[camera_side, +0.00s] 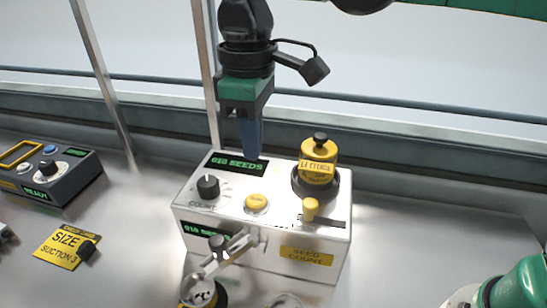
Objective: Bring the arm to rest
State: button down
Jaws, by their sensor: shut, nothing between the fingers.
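My gripper (250,154) is shut and empty. It points straight down, its blue fingers over the back part of the white seed count box (263,222). The fingertips overlap the box top beside the green "010 SEEDS" display in the picture. I cannot tell whether they touch it. A black camera-like part sticks out to the right of my wrist.
The box bears a black count knob (208,187), a yellow button (257,203), a yellow slider (310,208) and a yellow lettuce canister (318,163). A dark control unit (48,172) and yellow size plate (67,246) stand left. Posts (205,65) rise behind.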

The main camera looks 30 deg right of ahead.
jog(key=w+d+m+t+y, duration=0.15)
jog(key=d+m+t, duration=0.45)
jog(key=d, duration=0.6)
jog(key=s+d+f+m+t+h, duration=0.1)
jog(key=s+d+f+m, duration=0.2)
jog(key=s+d+f, duration=0.3)
jog(key=shift+d+f, duration=0.3)
jog(key=shift+f, duration=0.25)
